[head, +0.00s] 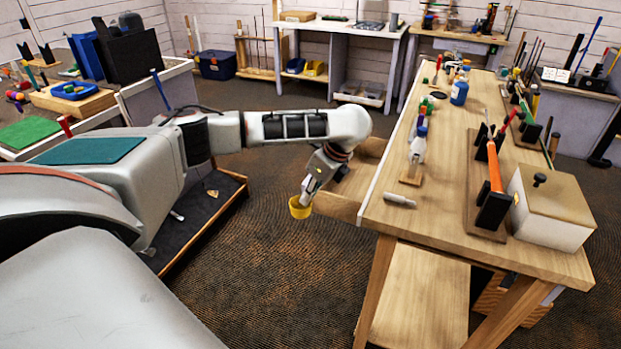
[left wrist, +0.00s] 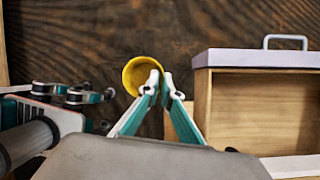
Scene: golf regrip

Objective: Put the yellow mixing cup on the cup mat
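The yellow mixing cup (head: 300,208) hangs in the air over the floor, just left of the workbench's open drawer. My left gripper (head: 311,186) is shut on its rim. In the left wrist view, the round yellow cup (left wrist: 134,76) shows at the tips of my left gripper (left wrist: 161,82), with its right wall between the two fingers. What looks like my right gripper (left wrist: 106,109) shows at the left of that view, its tips apart and empty; it is not clear in the head view. I cannot make out the cup mat for certain.
The open drawer (left wrist: 262,112) is close to the right of the cup in the left wrist view. The wooden workbench (head: 445,218) carries bottles, a grey cylinder (head: 399,200), an orange-shafted piece in a holder and a lidded box (head: 548,212). Open floor lies below the cup.

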